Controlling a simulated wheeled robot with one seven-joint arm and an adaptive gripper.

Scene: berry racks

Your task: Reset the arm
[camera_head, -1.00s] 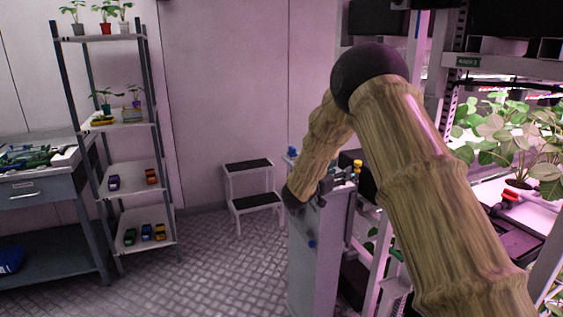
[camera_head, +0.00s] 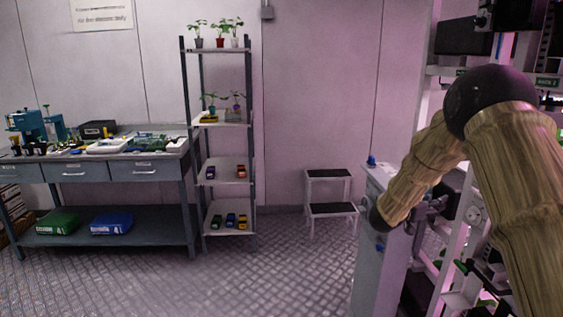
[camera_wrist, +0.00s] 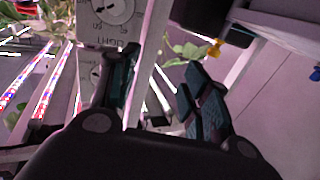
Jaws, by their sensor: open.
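My arm, with wood-patterned links and black joints, is folded at the right of the head view. My gripper (camera_wrist: 165,95) shows in the wrist view with its two dark padded fingers spread apart. Nothing is held between them. Behind the fingers are a white panel with dials and the word LIGHT (camera_wrist: 108,12), pale rack posts and some green leaves (camera_wrist: 188,50). I cannot tell whether the fingers touch any of these. In the head view the gripper is hard to make out beside the rack.
A rack (camera_head: 455,235) and a pale cabinet (camera_head: 375,245) stand close to my arm. A step stool (camera_head: 330,209), a shelf unit (camera_head: 222,122) with plants and small toy cars, and a workbench (camera_head: 110,212) stand along the wall. The floor (camera_head: 280,285) in front is clear.

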